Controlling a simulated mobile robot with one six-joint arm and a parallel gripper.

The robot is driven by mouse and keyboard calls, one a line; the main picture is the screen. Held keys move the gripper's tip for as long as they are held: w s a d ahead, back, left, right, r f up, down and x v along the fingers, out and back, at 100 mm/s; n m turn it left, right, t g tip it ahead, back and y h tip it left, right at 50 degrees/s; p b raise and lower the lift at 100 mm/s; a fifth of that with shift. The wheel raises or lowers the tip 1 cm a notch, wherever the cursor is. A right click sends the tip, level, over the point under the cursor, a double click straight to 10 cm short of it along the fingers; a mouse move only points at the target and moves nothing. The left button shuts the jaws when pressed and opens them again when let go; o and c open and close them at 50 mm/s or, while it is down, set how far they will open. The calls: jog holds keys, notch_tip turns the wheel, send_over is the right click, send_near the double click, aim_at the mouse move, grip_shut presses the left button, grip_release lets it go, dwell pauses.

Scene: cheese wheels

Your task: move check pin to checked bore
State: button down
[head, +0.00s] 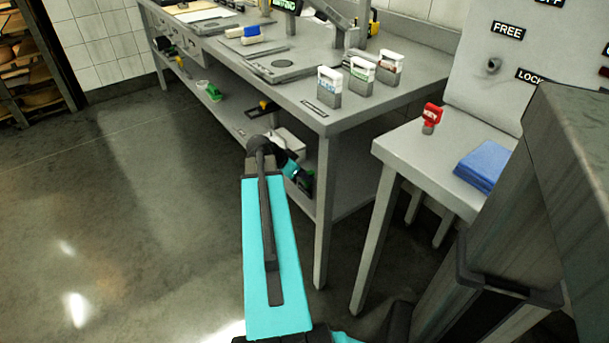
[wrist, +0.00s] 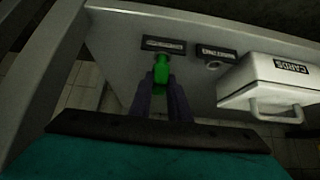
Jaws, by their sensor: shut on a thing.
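A green pin (wrist: 161,70) sits between the fingertips of my gripper (wrist: 160,88) in the wrist view, directly by the left of two dark labels (wrist: 164,46). The gripper is shut on it. A round bore (wrist: 214,65) shows by the right label (wrist: 216,52), and no pin is in it. Any bore at the left label is hidden by the pin, so I cannot tell whether the pin is seated. The label words are too blurred to read.
A white case marked CARDS (wrist: 275,85) with a handle stands close to the right of the bore on the shelf (wrist: 120,35). The bench (head: 330,115) overhangs in the head view. A side table (head: 415,155) holds a red item (head: 431,117) and blue cloth (head: 483,165).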

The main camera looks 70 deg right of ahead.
jog(key=shift+f+b, duration=0.6)
jog(key=shift+f, duration=0.35)
jog(key=c, duration=1.6)
grip_release()
jog(key=shift+r, duration=0.15)
jog(key=p+v, duration=0.2)
jog(key=v, duration=1.1)
jog(key=shift+w+a+r, duration=0.1)
jog(key=shift+a+r, duration=0.1)
